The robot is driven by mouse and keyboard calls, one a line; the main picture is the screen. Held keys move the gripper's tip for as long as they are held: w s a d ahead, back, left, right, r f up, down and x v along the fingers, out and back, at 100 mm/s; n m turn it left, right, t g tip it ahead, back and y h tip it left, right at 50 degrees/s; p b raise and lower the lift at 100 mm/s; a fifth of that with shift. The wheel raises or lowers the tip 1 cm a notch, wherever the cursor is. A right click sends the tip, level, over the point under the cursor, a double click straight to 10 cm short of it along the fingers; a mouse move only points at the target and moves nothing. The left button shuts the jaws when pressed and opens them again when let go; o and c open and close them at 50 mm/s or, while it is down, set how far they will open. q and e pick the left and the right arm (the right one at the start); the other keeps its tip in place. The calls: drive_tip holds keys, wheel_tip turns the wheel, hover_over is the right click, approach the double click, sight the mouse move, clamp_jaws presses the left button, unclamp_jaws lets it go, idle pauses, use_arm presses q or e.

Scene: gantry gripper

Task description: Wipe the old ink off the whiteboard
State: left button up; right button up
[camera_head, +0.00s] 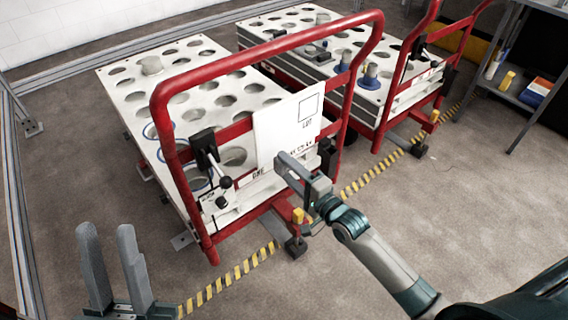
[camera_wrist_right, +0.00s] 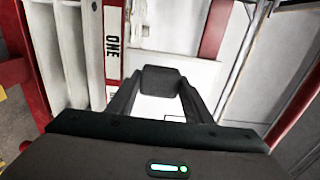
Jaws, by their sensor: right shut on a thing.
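The whiteboard (camera_head: 272,128) hangs on the red handle frame of the nearer cart. It bears a drawn square and the letters "LOT", and small dark marks near its lower edge. My right gripper (camera_head: 287,166) is in front of its lower part. In the right wrist view the right gripper's fingers are shut on a dark block (camera_wrist_right: 161,81), which looks like an eraser, with the white board surface behind it. I cannot tell whether the block touches the board. My left gripper (camera_head: 118,262) is open and empty at the lower left, away from the board.
The nearer cart (camera_head: 128,92) has a white top with round holes and a red handle frame (camera_head: 160,120). A black clamp (camera_head: 207,150) sits left of the board. A second cart (camera_head: 352,92) stands behind. A shelf (camera_head: 520,100) is at right. Yellow-black tape crosses the floor.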

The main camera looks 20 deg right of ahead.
drive_tip(key=shift+s, duration=0.1)
drive_tip(key=shift+p+v, duration=0.75)
drive_tip(key=shift+v, duration=0.1)
drive_tip(key=shift+s+d, duration=0.2)
drive_tip(key=shift+s, duration=0.3)
